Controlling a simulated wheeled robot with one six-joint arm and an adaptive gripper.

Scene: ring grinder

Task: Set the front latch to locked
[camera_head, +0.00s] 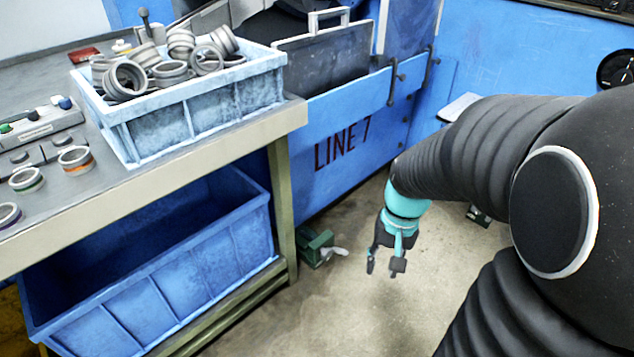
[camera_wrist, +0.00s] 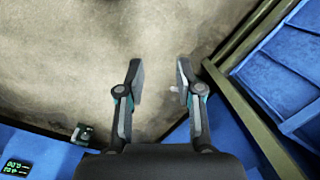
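My gripper (camera_head: 384,267) hangs open and empty over the floor, in front of the blue machine. In the wrist view its two fingers (camera_wrist: 160,82) stand apart with bare floor between them. A green block with a pale lever (camera_head: 320,248) sits low at the machine's foot, left of my gripper. A small pale tip (camera_wrist: 174,89) shows beside the right finger, which hides what is behind it. A second small block (camera_head: 478,214) sits low at the right, partly behind my arm; a similar one (camera_wrist: 83,134) shows in the wrist view. I cannot tell which is the front latch, or its setting.
A workbench (camera_head: 220,148) at the left holds a blue crate (camera_head: 160,125) of metal rings and several loose rings. A larger blue bin (camera_head: 150,290) is under it. The machine's blue panel marked LINE 7 (camera_head: 343,143) has dark handles (camera_head: 392,82). The floor (camera_head: 345,315) below my gripper is clear.

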